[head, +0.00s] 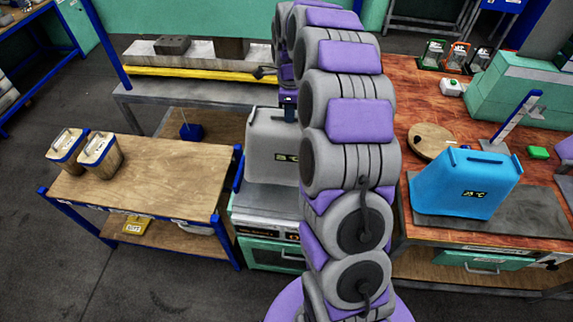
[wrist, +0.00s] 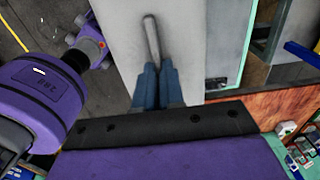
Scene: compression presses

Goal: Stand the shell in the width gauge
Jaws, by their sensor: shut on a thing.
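A grey shell (head: 268,150) with a small temperature display stands upright on or just above a pale-topped green unit (head: 262,206); my arm hides its right side. In the wrist view my gripper (wrist: 158,72) has its blue fingers shut on the bar handle (wrist: 151,38) of the grey shell. In the head view the gripper is mostly hidden behind my arm. A blue shell (head: 465,183) with a similar display stands on a dark mat at the right. A blue upright edge (head: 239,168) shows beside the grey shell; I cannot tell whether it belongs to the width gauge.
A wooden table (head: 150,180) at the left carries two handled canisters (head: 98,150). Floor at the lower left is clear.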

